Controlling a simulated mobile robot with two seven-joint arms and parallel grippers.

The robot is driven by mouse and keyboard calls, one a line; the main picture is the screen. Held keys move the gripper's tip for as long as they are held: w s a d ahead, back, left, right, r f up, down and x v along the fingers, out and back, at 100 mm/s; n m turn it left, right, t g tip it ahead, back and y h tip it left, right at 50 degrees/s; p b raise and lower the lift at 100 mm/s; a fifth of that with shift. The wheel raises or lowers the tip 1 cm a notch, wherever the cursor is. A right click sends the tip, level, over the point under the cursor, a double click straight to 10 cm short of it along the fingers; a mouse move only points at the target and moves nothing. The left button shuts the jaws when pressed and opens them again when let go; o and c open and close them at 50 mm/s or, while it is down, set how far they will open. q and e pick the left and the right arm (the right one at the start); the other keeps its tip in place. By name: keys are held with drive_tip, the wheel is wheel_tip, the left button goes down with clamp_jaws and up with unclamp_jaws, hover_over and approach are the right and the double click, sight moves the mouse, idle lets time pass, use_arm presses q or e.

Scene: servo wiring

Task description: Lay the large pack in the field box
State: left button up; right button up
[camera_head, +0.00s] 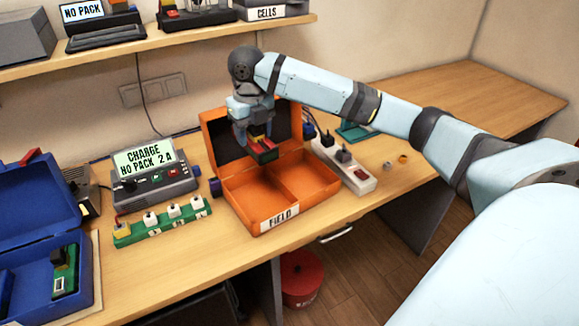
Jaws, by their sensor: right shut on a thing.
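The orange field box (252,224) stands open on the bench, its lid raised at the back and a FIELD label on its front. A divider splits it into a left and a right compartment, and both floors look bare. My right gripper (254,140) points down over the back of the box, shut on a pack (263,154) with green, red and yellow parts. The pack hangs above the rear of the box, near the raised lid. From this view I cannot tell its exact height. My left gripper is not in view.
A charger (155,190) reading "CHARGE NO PACK 2 A" and a green strip with plugs (160,226) stand left of the box. An open blue case (85,262) is at far left. A white power strip (352,172) lies close on the right. A shelf (170,38) runs above.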

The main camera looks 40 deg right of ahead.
drive_tip(key=shift+f, duration=0.15)
wheel_tip(320, 180, down, 20)
drive_tip(key=shift+r, duration=0.2)
idle(0.3)
drive_tip(key=shift+f, duration=0.1)
drive_tip(key=o, duration=1.3)
drive_tip(key=shift+o, duration=0.2)
wheel_tip(320, 180, up, 12)
